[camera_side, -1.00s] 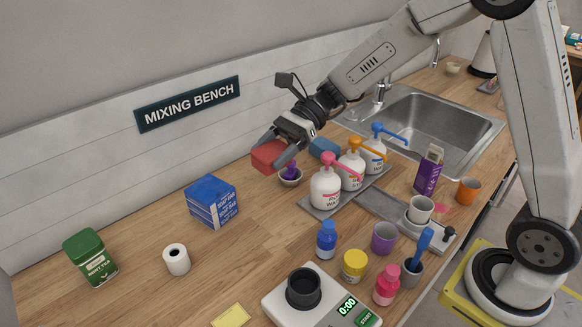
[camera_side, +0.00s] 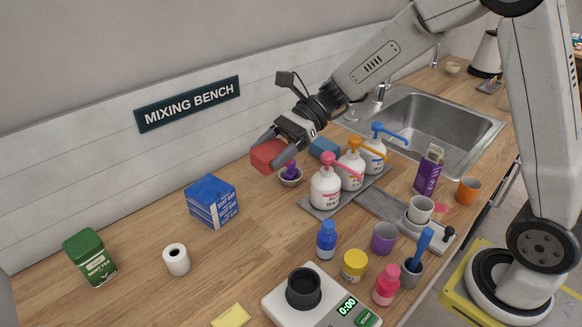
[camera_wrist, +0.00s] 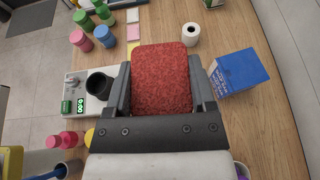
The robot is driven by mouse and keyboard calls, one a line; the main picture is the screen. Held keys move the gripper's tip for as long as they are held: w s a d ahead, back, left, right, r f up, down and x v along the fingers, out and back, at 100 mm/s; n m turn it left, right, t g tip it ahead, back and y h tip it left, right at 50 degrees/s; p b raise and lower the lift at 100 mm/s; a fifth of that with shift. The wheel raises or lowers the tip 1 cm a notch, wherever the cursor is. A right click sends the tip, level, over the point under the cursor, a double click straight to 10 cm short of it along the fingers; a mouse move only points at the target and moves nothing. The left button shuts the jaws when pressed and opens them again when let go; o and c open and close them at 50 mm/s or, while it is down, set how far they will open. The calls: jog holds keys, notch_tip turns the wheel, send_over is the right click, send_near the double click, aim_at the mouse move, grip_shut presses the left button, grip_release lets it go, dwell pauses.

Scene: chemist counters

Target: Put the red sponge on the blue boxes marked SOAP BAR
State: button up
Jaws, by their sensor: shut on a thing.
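The red sponge (camera_side: 267,156) is held in my gripper (camera_side: 276,150), above the counter toward the back wall. In the wrist view the red sponge (camera_wrist: 162,80) fills the space between the two fingers of my gripper (camera_wrist: 160,90), which are shut on it. The blue boxes marked SOAP BAR (camera_side: 212,202) stand stacked on the counter, to the left of and lower than the sponge. They also show in the wrist view (camera_wrist: 238,72), right of the gripper, apart from the sponge. Their top looks bare.
A white roll (camera_side: 176,260) and a green tea tin (camera_side: 90,257) stand left of the boxes. A small bowl with a purple item (camera_side: 290,176), pump bottles (camera_side: 326,188) and a blue sponge (camera_side: 323,146) are right of them.

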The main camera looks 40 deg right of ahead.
aim_at(253, 149)
jog(key=shift+w+a+r+m+t, duration=0.15)
jog(key=shift+w+a+m+t, duration=0.6)
jog(key=shift+m+t, duration=0.3)
jog(key=shift+w+a+m+t+h, duration=0.2)
jog(key=shift+w+m+t+h, duration=0.1)
jog(key=shift+m+t, duration=0.3)
jog(key=shift+w+a+m+t+h, duration=0.15)
jog(key=shift+w+m+t+h, duration=0.1)
jog(key=shift+m+t, duration=0.3)
jog(key=shift+w, duration=0.1)
jog(key=shift+w+a+f, duration=0.6)
jog(key=shift+w+f, duration=0.95)
jog(key=shift+w, duration=0.6)
jog(key=shift+w+a+f, duration=0.6)
jog(key=shift+w+f, duration=1)
jog(key=shift+w, duration=0.5)
jog(key=shift+w+a+f, duration=0.6)
jog(key=shift+w+f, duration=0.95)
jog(key=shift+w, duration=0.6)
jog(key=shift+w+a+f, duration=0.1)
jog(key=shift+w+f, duration=0.15)
jog(key=shift+f, duration=1.6)
